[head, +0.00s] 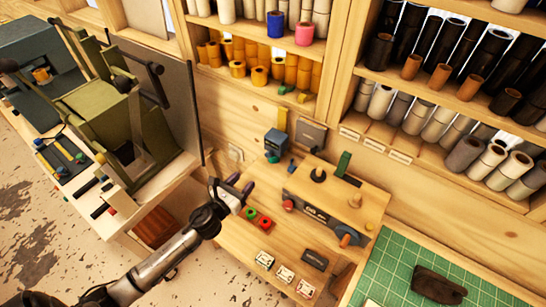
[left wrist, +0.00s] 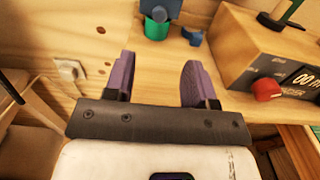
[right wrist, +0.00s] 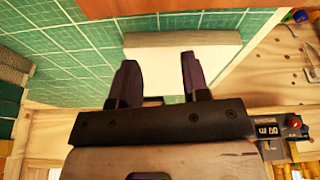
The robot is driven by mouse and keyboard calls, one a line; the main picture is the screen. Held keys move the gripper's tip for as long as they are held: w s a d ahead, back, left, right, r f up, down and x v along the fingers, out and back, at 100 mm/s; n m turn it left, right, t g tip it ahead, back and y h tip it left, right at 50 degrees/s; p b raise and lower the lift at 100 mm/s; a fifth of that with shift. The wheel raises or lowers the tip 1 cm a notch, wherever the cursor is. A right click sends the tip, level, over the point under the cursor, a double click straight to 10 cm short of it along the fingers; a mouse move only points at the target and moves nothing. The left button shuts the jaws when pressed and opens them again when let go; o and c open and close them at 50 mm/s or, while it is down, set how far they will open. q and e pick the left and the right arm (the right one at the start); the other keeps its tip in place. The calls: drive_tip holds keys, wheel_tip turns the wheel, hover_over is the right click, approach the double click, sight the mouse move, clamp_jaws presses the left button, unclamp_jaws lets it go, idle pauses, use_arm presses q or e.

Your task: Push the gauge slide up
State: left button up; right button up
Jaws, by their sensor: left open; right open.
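Several fixtures stand on the wooden bench in the head view, and I cannot tell for sure which part is the gauge slide. A blue-grey box (head: 277,142) stands at the back, with an upright yellow strip (head: 283,119) behind it. An upright green piece (head: 343,163) stands on the wood-topped device (head: 325,205). My left gripper (head: 240,184) is open and empty, left of that device and in front of the blue-grey box. Its purple fingers show apart in the left wrist view (left wrist: 160,65). My right gripper (right wrist: 159,65) is open and empty over the green mat (right wrist: 60,50).
The device has a red knob (left wrist: 266,90) on its left end. Red and green buttons (head: 258,218) and several small switches (head: 284,274) are at the bench front. A dark object (head: 438,285) lies on the mat at right. Shelves of rolls (head: 430,125) stand behind.

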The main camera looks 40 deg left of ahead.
sight(267, 156)
use_arm(q)
drive_tip(key=w, duration=0.8)
drive_tip(key=w+p, duration=0.1)
drive_tip(key=w, duration=0.4)
drive_tip(key=shift+w+a, duration=0.1)
drive_tip(key=shift+a, duration=0.2)
drive_tip(key=shift+c, duration=0.2)
clamp_jaws()
drive_tip(key=shift+r, duration=0.1)
